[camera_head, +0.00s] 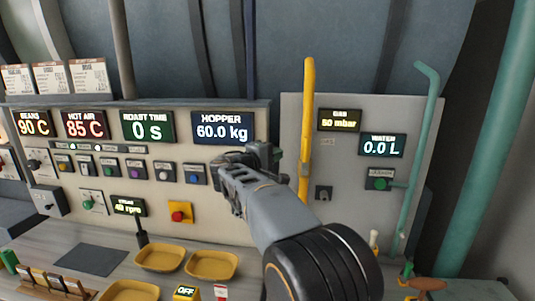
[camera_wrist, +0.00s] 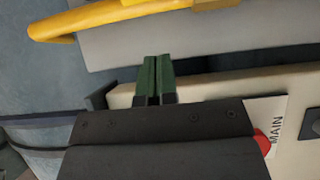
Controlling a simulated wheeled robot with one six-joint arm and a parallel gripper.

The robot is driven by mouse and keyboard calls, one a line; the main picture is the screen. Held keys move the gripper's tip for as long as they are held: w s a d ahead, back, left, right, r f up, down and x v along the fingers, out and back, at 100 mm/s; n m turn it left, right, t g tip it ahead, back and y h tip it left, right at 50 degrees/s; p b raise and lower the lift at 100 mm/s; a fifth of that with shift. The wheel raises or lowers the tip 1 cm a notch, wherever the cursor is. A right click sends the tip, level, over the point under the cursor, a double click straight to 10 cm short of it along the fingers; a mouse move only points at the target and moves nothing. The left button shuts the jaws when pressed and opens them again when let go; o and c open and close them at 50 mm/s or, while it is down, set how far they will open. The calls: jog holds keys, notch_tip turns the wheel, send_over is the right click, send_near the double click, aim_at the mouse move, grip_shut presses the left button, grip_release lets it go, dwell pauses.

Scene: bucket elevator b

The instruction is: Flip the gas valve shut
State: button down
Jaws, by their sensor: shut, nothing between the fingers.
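The yellow gas pipe (camera_head: 307,110) runs down the grey panel below and left of the GAS display (camera_head: 339,120), which reads 50 mbar. My gripper (camera_head: 258,160) is left of the pipe, in front of the panel edge, apart from the pipe in the picture. In the wrist view its two dark green fingers (camera_wrist: 157,70) are together and empty, and the yellow pipe (camera_wrist: 100,18) crosses the top left beyond them.
The control panel with the HOPPER display (camera_head: 222,127) and several buttons is behind and left of my gripper. A red emergency button (camera_head: 180,212) sits lower left. A green water pipe (camera_head: 412,170) stands to the right. Yellow trays (camera_head: 211,265) lie on the counter below.

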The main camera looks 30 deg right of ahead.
aim_at(306, 150)
jog(key=d+p, duration=0.2)
jog(key=d, duration=0.5)
jog(key=shift+s, duration=0.3)
jog(key=shift+d, duration=0.1)
jog(key=shift+s+d+r+m, duration=0.1)
jog(key=shift+s+m, duration=0.1)
jog(key=shift+m, duration=0.1)
